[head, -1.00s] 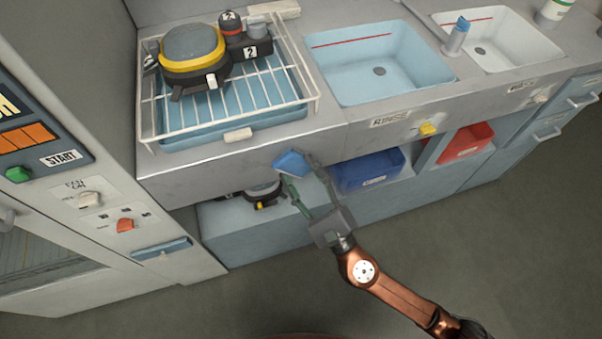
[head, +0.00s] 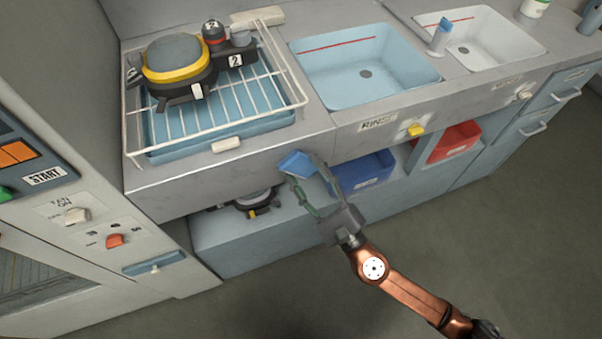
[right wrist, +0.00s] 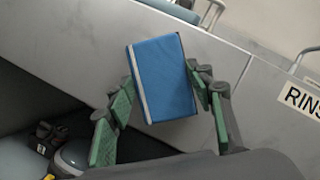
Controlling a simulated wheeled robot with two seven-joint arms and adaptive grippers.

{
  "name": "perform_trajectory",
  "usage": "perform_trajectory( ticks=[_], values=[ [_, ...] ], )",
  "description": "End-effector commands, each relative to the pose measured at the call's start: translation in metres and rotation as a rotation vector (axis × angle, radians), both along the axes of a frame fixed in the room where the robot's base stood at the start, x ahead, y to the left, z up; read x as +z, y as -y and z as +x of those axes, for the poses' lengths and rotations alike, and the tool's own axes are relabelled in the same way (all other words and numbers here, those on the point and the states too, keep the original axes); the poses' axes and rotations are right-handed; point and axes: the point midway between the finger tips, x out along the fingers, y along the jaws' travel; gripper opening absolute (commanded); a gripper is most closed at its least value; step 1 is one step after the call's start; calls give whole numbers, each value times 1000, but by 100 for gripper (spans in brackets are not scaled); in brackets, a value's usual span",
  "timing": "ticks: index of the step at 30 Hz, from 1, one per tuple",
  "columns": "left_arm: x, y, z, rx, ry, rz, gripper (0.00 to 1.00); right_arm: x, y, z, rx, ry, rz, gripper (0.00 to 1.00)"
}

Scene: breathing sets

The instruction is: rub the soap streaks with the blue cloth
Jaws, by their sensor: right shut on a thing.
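The blue cloth (head: 296,164) is a small folded block in my right gripper (head: 308,182), in front of the counter's front panel. In the right wrist view the cloth (right wrist: 163,78) has a pale edge on its left side, and the green-padded fingers of my right gripper (right wrist: 166,95) are shut on both its sides. I cannot tell whether the cloth touches the panel. No soap streaks can be made out on the counter front (head: 230,170). My left gripper is not in view.
A white wire rack (head: 303,100) holding a yellow-and-black breathing set (head: 178,65) stands on the counter. The rinse basin (head: 340,85) is to its right. A blue bin (head: 375,170) and a red bin (head: 450,143) sit on the shelf below. A grey machine (head: 60,250) stands at left.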

Motion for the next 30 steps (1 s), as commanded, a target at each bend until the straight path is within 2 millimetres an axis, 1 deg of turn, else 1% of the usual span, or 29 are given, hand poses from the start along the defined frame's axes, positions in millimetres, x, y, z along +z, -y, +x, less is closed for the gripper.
perform_trajectory(
  ticks=[2, 8, 20, 21, 30],
  values=[
    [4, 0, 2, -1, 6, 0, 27, 3, -1, 2, 0, 1, 1, 29],
    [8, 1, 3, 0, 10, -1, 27, 2, -7, 1, 2, 0, 2, 29],
    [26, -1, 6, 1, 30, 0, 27, 2, -40, -6, 3, 0, 1, 30],
    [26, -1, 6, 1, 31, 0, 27, 2, -41, -7, 3, 0, 0, 26],
    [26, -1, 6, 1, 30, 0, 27, -1, -42, -7, 3, -3, -1, 26]
  ],
)
